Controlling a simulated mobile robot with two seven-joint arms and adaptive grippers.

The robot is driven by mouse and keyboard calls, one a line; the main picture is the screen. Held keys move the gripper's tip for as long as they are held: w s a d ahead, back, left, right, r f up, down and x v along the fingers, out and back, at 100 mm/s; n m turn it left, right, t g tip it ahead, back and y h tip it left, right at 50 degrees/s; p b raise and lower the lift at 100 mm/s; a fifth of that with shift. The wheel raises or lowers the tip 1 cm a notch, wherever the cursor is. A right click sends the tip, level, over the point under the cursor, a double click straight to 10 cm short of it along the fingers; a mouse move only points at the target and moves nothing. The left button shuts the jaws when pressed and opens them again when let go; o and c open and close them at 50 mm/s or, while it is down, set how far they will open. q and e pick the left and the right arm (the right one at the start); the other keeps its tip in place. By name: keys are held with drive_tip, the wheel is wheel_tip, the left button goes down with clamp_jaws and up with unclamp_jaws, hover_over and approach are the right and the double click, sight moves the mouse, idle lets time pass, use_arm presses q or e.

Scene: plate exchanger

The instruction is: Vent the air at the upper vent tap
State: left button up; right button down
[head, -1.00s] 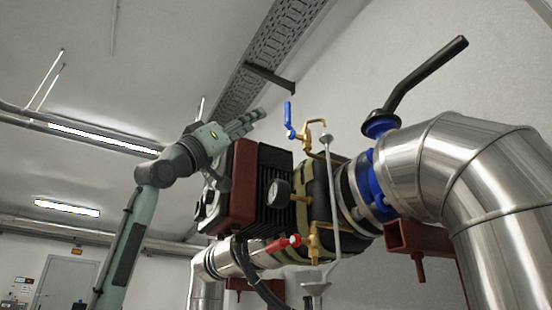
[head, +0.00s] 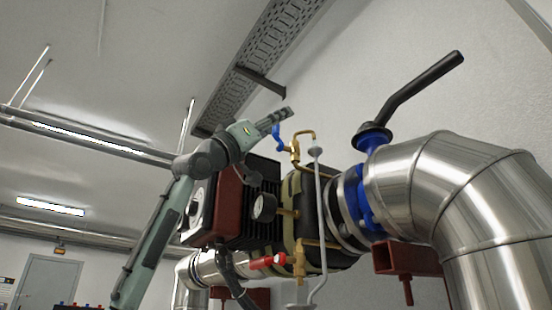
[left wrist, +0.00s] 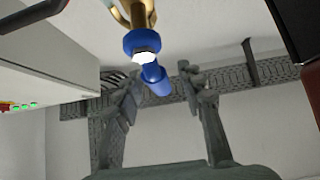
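The upper vent tap (head: 295,149) is a brass valve on a thin bent pipe above the plate exchanger, with a blue lever (head: 278,138). My left gripper (head: 286,113) is at the lever's upper end and hides part of it in the head view. In the left wrist view my left gripper (left wrist: 158,78) is open, with its two fingers apart. The blue lever (left wrist: 155,78) shows between the fingertips there, nearer the left finger. I cannot tell whether either finger touches it. My right gripper is in neither view.
A pressure gauge (head: 264,207) and a red-handled lower tap (head: 267,262) sit below. A large black lever (head: 420,90) on a blue valve stands to the right, beside the silver pipe (head: 500,200). A cable tray (head: 240,75) runs overhead.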

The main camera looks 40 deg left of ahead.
use_arm(q)
clamp_jaws()
idle(0.5)
